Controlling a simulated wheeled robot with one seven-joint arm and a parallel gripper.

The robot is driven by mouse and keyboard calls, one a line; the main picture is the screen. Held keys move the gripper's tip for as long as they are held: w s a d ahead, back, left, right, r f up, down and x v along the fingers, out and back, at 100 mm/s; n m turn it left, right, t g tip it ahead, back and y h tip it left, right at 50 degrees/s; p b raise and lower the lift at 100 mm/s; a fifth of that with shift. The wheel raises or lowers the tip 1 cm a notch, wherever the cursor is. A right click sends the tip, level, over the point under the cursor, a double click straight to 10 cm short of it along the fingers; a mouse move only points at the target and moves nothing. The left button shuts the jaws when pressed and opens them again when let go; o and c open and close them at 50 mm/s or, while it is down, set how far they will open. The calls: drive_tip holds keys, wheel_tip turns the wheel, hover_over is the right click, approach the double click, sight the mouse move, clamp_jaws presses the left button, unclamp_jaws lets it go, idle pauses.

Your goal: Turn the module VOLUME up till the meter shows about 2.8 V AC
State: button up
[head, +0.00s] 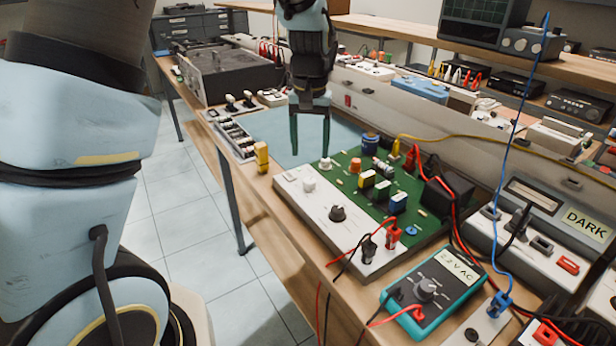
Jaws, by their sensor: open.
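The module (309,216) is a green circuit board with a white front panel, on the bench at centre right. A black knob (338,213) sits on the panel, with a white knob (309,185) farther back. No VOLUME label is readable, so I cannot tell which knob it is. The teal multimeter (432,287) lies in front of the module; its display (458,266) appears to read 2.2 V AC. My gripper (311,153) points down, open and empty, its fingers apart in the air near the panel's far end. It does not appear to touch any knob.
Red and black leads plug into the panel's near end and the meter. A grey unit labelled DARK (585,222) is at right. A blue mat (275,130) lies behind, mostly clear.

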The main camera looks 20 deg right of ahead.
sight(310, 180)
wheel_tip(310, 180, down, 8)
drive_tip(key=shift+f+p, duration=0.15)
drive_tip(key=shift+p, duration=0.5)
clamp_jaws()
